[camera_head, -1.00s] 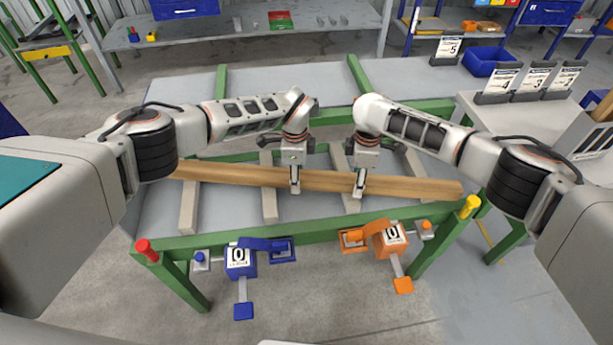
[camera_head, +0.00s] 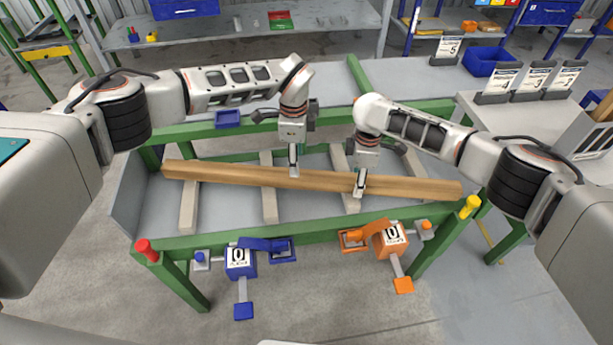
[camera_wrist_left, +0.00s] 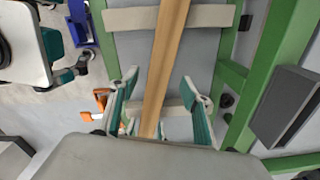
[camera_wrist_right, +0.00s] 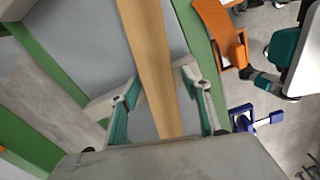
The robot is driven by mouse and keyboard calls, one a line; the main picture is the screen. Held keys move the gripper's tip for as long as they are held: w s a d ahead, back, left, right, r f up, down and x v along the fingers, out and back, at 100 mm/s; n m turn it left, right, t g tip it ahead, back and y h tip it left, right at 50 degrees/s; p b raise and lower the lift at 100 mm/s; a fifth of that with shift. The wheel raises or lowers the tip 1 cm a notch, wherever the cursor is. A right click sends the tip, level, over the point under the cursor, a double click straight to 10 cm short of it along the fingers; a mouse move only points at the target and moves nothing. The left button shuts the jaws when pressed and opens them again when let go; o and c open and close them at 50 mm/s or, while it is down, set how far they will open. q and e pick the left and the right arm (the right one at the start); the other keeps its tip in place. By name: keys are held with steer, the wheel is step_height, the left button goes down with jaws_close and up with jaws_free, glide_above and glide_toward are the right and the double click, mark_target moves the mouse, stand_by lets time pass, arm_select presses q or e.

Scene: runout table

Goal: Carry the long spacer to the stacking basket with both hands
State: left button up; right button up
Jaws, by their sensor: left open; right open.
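The long spacer, a wooden beam (camera_head: 230,175), lies across several pale slats on the green-framed table (camera_head: 290,232), slightly slanted down to the right. My left gripper (camera_head: 294,172) is open over the beam, just left of its middle; in the left wrist view its fingers (camera_wrist_left: 158,82) are spread on either side of the beam (camera_wrist_left: 166,40). My right gripper (camera_head: 360,188) is open at the beam, right of its middle; in the right wrist view its fingers (camera_wrist_right: 160,82) straddle the beam (camera_wrist_right: 148,35). I cannot identify the stacking basket for certain.
A blue clamp-like fixture (camera_head: 240,262) and an orange one (camera_head: 390,240) are at the table's front rail. Red (camera_head: 145,248) and yellow (camera_head: 470,206) caps mark its front corners. A side table with number signs (camera_head: 535,75) stands right. Shelves stand behind.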

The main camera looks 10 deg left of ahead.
steer(key=shift+r, duration=0.25)
arm_select(q)
step_height(320, 180, up, 4)
arm_select(e)
step_height(320, 180, up, 12)
steer(key=shift+s+f, duration=0.15)
steer(key=shift+f, duration=0.1)
arm_select(q)
steer(key=shift+s, duration=0.15)
arm_select(e)
steer(key=shift+s+f, duration=0.1)
stand_by(0.3)
